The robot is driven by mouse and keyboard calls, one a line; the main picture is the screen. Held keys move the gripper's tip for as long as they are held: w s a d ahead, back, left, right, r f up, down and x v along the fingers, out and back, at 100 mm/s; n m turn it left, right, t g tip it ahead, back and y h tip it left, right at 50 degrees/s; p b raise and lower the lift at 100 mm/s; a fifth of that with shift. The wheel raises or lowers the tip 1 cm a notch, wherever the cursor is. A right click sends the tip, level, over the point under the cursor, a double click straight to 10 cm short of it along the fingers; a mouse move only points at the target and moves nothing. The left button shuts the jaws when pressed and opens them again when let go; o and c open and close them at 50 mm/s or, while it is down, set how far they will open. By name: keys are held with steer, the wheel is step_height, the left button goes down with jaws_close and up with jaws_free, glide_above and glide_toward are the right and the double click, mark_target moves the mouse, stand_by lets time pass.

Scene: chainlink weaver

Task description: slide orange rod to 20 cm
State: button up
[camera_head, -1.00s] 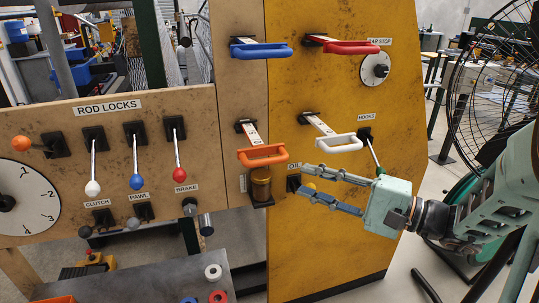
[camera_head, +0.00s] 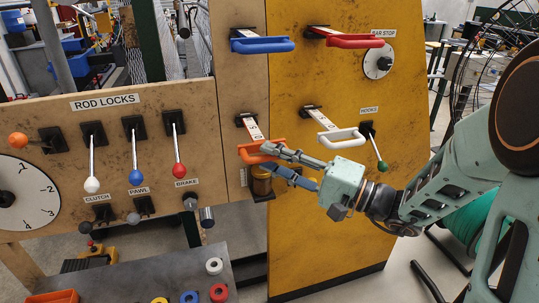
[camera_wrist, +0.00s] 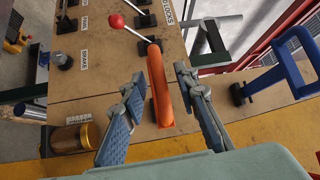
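The orange rod's looped handle (camera_head: 246,154) sticks out from the tan panel at the end of a white marked strip (camera_head: 253,129). The marks are too small to read. My gripper (camera_head: 264,157) is at this handle, its fingers partly covering the handle's right side in the head view. In the wrist view the orange handle (camera_wrist: 158,88) runs between the two spread fingers of my gripper (camera_wrist: 158,76). Gaps show on both sides, so the gripper is open around it and not clamped.
A white handle (camera_head: 341,138) is just right of my gripper. Blue (camera_head: 263,45) and red (camera_head: 355,41) handles stick out above. A brass oil cup (camera_head: 261,185) sits just below the orange handle. Levers with white, blue and red knobs (camera_head: 179,170) are on the left.

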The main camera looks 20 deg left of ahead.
steer(key=shift+w+a, duration=0.1)
steer(key=shift+a, duration=0.45)
jaws_close()
